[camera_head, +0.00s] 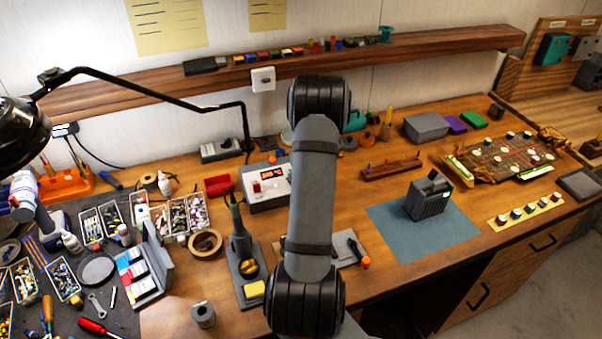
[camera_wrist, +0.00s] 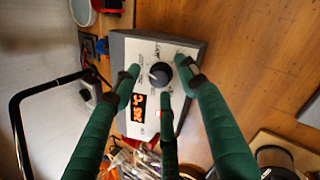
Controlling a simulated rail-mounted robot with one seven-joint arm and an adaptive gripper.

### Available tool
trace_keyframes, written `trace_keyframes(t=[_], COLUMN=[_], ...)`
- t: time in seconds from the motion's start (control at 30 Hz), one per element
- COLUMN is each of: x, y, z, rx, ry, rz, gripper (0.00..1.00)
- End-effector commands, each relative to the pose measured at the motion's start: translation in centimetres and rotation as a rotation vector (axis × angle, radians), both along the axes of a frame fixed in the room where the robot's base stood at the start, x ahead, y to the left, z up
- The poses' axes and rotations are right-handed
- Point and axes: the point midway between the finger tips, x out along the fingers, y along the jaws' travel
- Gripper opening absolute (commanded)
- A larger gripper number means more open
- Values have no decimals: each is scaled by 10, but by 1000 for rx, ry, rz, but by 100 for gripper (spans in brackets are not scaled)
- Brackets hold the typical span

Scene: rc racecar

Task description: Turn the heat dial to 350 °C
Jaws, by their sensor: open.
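The soldering station (camera_head: 268,187) is a grey box with a white front panel on the bench, just left of my arm in the head view. In the wrist view, the station (camera_wrist: 195,47) shows a round black heat dial (camera_wrist: 160,74) with a white mark, and a red lit display (camera_wrist: 138,116) in °C whose digits are small and hard to read. My gripper (camera_wrist: 158,78) has green fingers, spread open around the dial with the dial between the tips. I cannot tell whether any finger touches it. My gripper is not clearly visible in the head view.
A soldering iron in its stand (camera_head: 243,252) is in front of the station. A red bin (camera_head: 217,186) is to its left, and a black lamp arm (camera_head: 245,130) stands behind. A roll of tape (camera_head: 205,243) and parts trays are further left. A blue mat (camera_head: 420,240) lies to the right.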

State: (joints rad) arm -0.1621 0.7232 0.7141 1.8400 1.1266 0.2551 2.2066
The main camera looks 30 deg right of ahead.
Motion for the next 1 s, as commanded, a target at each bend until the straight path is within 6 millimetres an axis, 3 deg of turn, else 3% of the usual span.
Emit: trace_keyframes(t=[0.27, 0.73, 1.0], x=[-8, -52, -61], y=[1, 8, 10], z=[16, 90, 103], rx=[-1, -3, 1], ry=[-2, -3, 0], rz=[1, 1, -1], gripper=[43, 43, 43])
